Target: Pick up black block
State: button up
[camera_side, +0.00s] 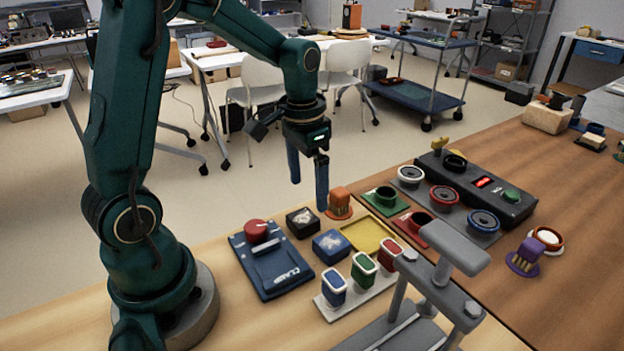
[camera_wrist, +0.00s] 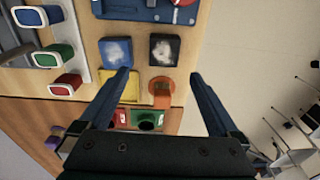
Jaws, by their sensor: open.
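The black block (camera_side: 302,222) has a pale picture on its top and sits on the light wooden table, right of the blue clasp board. It also shows in the wrist view (camera_wrist: 164,50), just beyond the fingertips. The blue block (camera_side: 332,246) with a similar pale picture sits beside it, and in the wrist view (camera_wrist: 116,52) to its left. My gripper (camera_side: 308,192) is open and empty above the table, with its two blue fingers pointing down. In the wrist view the fingers (camera_wrist: 160,76) are spread wide, with the black block ahead of the gap.
An orange knob-like piece (camera_side: 339,202) stands close behind the blocks. A yellow tray (camera_side: 369,237) lies right of the blue block. The blue clasp board (camera_side: 278,277) with a red knob is at left. Coloured switches (camera_side: 362,269) and a grey stand (camera_side: 430,290) occupy the front.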

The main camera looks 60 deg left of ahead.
aim_at(303, 217)
jog(key=shift+s+a+f+g, duration=0.15)
jog(key=shift+a+f+g, duration=0.05)
jog(key=shift+f, duration=0.3)
jog(key=shift+s+a+f+g, duration=0.15)
jog(key=shift+f+g, duration=0.05)
jog(key=shift+f, duration=0.3)
jog(key=shift+n, duration=0.3)
jog(key=shift+f, duration=2.5)
jog(key=c, duration=1.5)
jog(key=shift+c, duration=0.2)
jog(key=shift+r, duration=0.15)
